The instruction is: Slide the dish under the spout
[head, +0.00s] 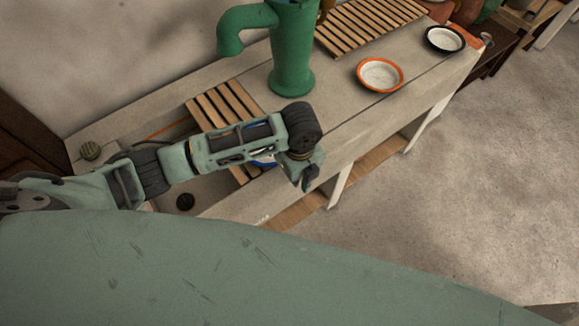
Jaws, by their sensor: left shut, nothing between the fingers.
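A green hand pump (292,50) stands on the grey counter, its spout (230,42) curving down on the left. A white dish with an orange rim (380,76) lies on the counter right of the pump. A dish with a black rim (445,39) lies farther right. A blue-edged thing, perhaps another dish (265,161), shows only as a sliver below my left forearm; the rest is hidden. My left gripper (307,181) points down by the counter's front edge, shut and empty, apart from the orange and black-rimmed dishes. My right gripper is out of view.
A wooden slatted rack (222,104) lies across the sink, partly behind my left arm. Another slatted rack (365,22) lies behind the orange-rimmed dish. A dark drain (185,202) shows in the sink. The counter between pump and orange-rimmed dish is clear.

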